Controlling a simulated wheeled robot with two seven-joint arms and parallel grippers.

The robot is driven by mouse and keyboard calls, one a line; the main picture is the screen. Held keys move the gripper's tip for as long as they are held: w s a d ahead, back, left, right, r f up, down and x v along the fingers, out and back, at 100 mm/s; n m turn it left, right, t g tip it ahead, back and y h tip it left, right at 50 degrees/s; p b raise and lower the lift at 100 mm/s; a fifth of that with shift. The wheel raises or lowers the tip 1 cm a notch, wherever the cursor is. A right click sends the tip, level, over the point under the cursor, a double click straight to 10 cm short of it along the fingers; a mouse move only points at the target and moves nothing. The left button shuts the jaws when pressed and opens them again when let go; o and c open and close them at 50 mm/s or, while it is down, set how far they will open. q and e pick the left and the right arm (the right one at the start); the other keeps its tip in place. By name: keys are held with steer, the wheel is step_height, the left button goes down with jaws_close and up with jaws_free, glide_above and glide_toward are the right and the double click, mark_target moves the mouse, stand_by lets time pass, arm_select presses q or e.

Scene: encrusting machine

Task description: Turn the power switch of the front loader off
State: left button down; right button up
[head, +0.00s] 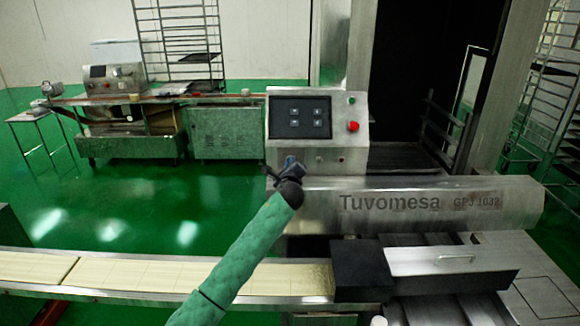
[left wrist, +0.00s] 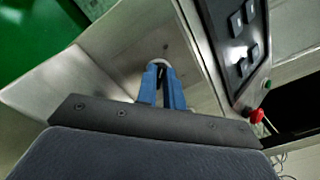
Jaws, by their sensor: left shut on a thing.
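The front loader (head: 400,205) is the steel machine lettered "Tuvomesa GPJ 1032". Its control box has a dark screen (head: 300,118), a red button (head: 353,127) and a green button (head: 351,100). My left gripper (head: 290,163) is at the lower left of this box, in front of its steel face. In the left wrist view its blue fingers (left wrist: 163,88) are shut on a small round pale-rimmed switch (left wrist: 158,63) on the steel face. The fingers hide most of the switch, so its turned position cannot be told. My right gripper is out of view.
The red button (left wrist: 256,116) and the screen buttons (left wrist: 240,35) lie to the right of my fingers in the left wrist view. A conveyor (head: 120,272) runs below my left arm. A black-ended drawer-like part (head: 360,268) is at its right. Racks stand farther back.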

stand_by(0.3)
arm_select(q)
steer(key=c, duration=1.5)
jaws_free()
